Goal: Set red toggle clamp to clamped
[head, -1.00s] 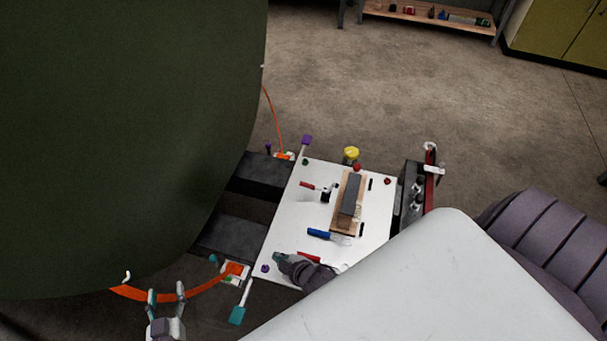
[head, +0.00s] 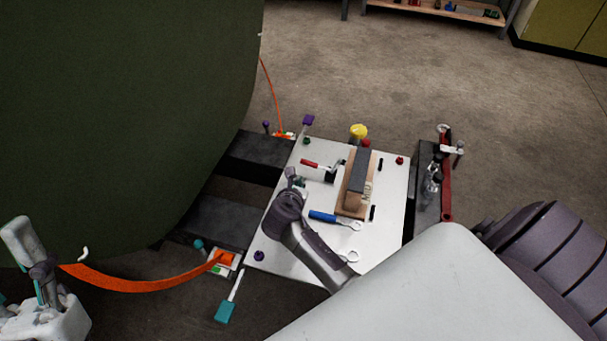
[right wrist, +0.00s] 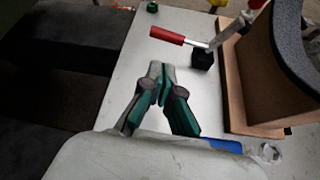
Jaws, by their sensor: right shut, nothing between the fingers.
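The red toggle clamp has a red handle (head: 309,163) and a dark base (head: 330,177), and stands on the white board beside the wooden block. In the right wrist view its red handle (right wrist: 168,36) points left, near horizontal, and its metal arm reaches up toward the block. My right gripper (head: 293,174) is just left of and nearer than the handle, apart from it. In the right wrist view its fingertips (right wrist: 160,74) are together and empty, below the handle. My left gripper (head: 40,275) is at the lower left, with its fingers unclear.
The white board (head: 279,242) carries a wooden block with a dark strip (head: 357,177), a blue-handled tool (head: 323,216) and small knobs. A yellow knob (head: 358,131) is at the far edge. The dark green fuselage (head: 120,110) and an orange strap (head: 140,287) are at left.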

